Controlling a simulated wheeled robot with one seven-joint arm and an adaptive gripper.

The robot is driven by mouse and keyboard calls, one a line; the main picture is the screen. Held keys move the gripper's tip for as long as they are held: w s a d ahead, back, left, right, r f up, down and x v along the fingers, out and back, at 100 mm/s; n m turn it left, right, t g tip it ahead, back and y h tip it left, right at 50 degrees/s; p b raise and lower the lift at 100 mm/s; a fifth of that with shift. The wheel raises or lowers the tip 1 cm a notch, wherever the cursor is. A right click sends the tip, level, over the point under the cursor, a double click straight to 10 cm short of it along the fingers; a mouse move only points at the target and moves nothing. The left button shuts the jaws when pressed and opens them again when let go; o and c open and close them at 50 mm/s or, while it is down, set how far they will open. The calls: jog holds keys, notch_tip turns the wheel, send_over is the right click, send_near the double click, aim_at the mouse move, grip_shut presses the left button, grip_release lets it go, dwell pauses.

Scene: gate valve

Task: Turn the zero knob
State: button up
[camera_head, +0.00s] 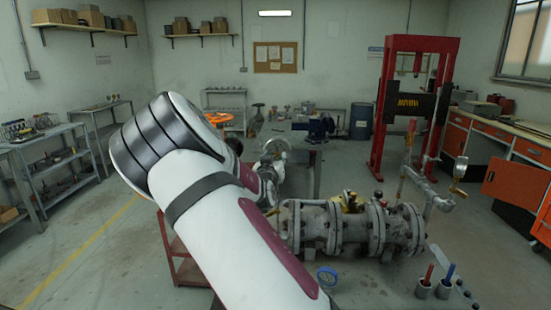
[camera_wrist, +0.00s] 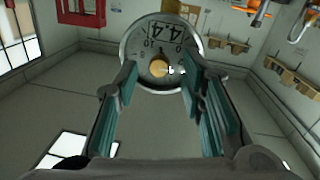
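In the wrist view a round dial gauge (camera_wrist: 142,47) with a silver rim and dark numbers fills the top middle, with its printing upside down. A small orange-gold round knob (camera_wrist: 159,68), which looks like the zero knob, sits low on its face. My gripper (camera_wrist: 160,78) is open. Its two teal-padded fingers stand on the left and right, with the knob seen in the gap between the tips. I see no finger touching the knob; the distance in depth is hard to tell. In the head view my arm hides much of the gripper's area.
A grey flanged valve body (camera_head: 335,228) stands right of my arm, with pipework and a small gauge (camera_head: 459,166) farther right. A red press frame (camera_head: 383,115) stands behind. Orange cabinets (camera_head: 514,183) line the right side. Open floor lies at left.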

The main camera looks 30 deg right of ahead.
jog(key=shift+w+d, duration=0.35)
grip_shut()
jog(key=shift+n, duration=0.3)
jog(key=n, duration=0.4)
jog(key=n+t, duration=0.1)
jog(key=n, duration=0.4)
jog(key=shift+n, duration=0.4)
jog(key=shift+f, duration=0.1)
